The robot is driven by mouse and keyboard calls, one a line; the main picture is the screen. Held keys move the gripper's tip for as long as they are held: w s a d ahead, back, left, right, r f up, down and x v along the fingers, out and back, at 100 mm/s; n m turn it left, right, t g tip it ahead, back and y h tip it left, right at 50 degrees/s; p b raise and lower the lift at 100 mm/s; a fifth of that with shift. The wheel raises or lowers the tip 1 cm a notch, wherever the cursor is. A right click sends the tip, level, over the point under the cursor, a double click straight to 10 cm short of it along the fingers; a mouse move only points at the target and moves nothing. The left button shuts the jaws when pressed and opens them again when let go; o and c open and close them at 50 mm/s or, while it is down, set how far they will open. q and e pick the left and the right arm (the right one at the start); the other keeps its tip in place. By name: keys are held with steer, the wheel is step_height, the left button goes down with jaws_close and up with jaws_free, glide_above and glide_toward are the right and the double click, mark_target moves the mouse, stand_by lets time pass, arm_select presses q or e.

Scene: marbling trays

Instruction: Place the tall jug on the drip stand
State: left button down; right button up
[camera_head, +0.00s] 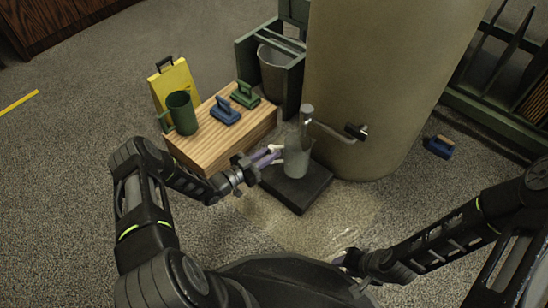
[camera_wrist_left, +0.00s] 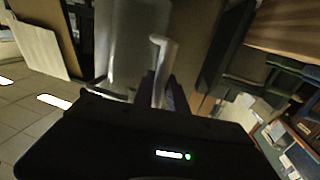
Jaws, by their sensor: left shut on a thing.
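The tall grey jug (camera_head: 296,160) is upright under the tap (camera_head: 307,115), over the dark slab-like drip stand (camera_head: 300,194). I cannot tell whether its base touches the stand. My left gripper (camera_head: 273,154) is shut on the jug's pale handle, on the jug's left side.
A wooden block (camera_head: 205,153) left of the stand holds a green jug (camera_head: 181,113), a blue-handled tool (camera_head: 225,112) and a green-handled tool (camera_head: 245,95). A big beige tank (camera_head: 385,80) stands behind the stand. Another blue tool (camera_head: 439,147) lies on the floor at right.

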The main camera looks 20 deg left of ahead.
arm_select(q)
steer(key=shift+x, duration=0.85)
step_height(320, 180, down, 3)
steer(key=shift+f+b, duration=0.25)
steer(key=shift+b, duration=1)
steer(key=c, duration=1.3)
jaws_free()
steer(key=shift+f, duration=0.15)
steer(key=shift+c, duration=0.2)
